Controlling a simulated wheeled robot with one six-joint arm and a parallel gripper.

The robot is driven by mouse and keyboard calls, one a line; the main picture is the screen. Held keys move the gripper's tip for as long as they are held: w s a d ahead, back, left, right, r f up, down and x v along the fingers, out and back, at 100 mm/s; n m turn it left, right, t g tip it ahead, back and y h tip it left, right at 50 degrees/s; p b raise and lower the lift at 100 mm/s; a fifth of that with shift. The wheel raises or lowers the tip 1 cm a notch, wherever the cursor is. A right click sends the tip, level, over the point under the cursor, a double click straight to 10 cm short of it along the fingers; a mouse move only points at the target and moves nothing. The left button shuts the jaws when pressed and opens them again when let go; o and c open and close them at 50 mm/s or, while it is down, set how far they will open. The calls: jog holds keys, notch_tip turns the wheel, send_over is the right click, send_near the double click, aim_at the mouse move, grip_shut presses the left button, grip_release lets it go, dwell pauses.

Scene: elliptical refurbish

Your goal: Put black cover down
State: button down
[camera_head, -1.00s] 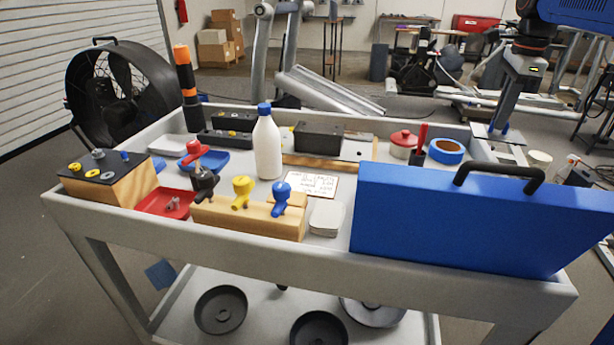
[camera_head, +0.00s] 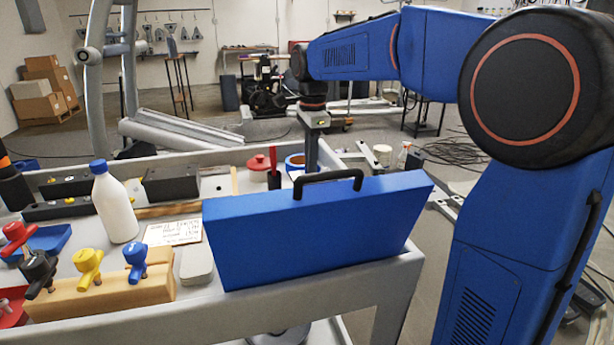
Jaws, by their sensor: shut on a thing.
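My gripper (camera_head: 312,148) points down beyond the blue case, near the far right corner of the cart. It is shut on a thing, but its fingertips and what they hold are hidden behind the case. I cannot make out a black cover in its grip. A flat black block (camera_head: 172,184) lies on the cart's top, left of the case and apart from my gripper. Whether it is a cover I cannot tell.
The blue case (camera_head: 318,228) with a black handle stands on the cart's (camera_head: 400,275) right end. A white bottle (camera_head: 116,210), coloured knobs on a wooden block (camera_head: 100,298), a red-lidded pot (camera_head: 259,165) and a blue tape roll (camera_head: 294,162) crowd the top. Floor right of the cart is partly open.

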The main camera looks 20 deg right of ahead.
jog(key=shift+f, duration=2.15)
jog(key=shift+f, duration=0.15)
jog(key=c, duration=1.8)
grip_release()
jog(key=shift+c, duration=0.2)
jog(key=r, duration=1.2)
jog(key=shift+s+r, duration=0.2)
jog(key=shift+s, duration=0.05)
